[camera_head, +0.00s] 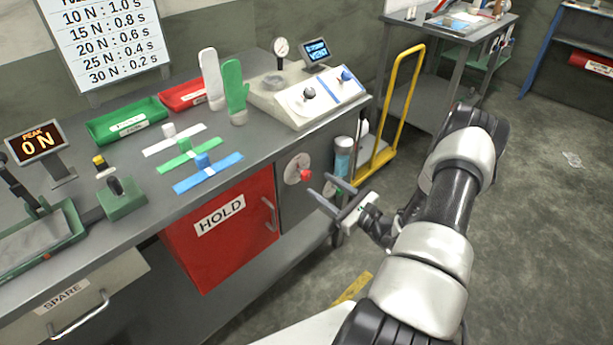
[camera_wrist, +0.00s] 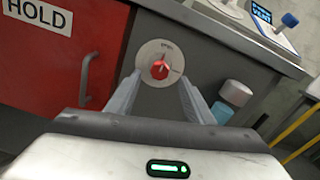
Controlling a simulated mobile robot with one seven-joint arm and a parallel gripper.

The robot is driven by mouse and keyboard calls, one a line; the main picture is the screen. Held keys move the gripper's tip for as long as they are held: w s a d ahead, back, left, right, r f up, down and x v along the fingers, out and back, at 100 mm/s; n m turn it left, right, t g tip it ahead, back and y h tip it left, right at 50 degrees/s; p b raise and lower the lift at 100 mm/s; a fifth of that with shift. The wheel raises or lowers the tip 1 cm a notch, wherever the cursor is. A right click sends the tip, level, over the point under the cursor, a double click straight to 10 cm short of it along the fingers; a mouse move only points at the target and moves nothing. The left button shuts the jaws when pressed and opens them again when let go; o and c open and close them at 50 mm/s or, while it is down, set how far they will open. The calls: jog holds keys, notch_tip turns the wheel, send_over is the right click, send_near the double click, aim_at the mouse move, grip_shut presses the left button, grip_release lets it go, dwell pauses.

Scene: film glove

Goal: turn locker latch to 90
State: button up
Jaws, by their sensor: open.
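The locker latch is a red knob (camera_head: 306,174) on a round pale dial plate (camera_head: 291,168), set in the grey panel right of the red HOLD door (camera_head: 225,225). In the wrist view the red knob (camera_wrist: 159,69) sits on its dial plate (camera_wrist: 150,55), with small dark markings too small to read surely. My gripper (camera_head: 325,191) is in front of the panel, near the knob and apart from it. In the wrist view my gripper (camera_wrist: 158,95) is open and empty, its two fingers either side of the lower part of the dial.
The HOLD door has a vertical handle (camera_head: 269,214). The bench top (camera_head: 255,150) overhangs above, holding gloves, trays and a control box (camera_head: 305,95). Floor to the right is open.

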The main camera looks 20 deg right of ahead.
aim_at(309, 177)
jog(key=x, duration=0.7)
jog(key=shift+w+a, duration=0.15)
jog(key=shift+w, duration=0.15)
jog(key=c, duration=1)
jog(key=shift+f, duration=0.1)
jog(key=shift+c, duration=0.2)
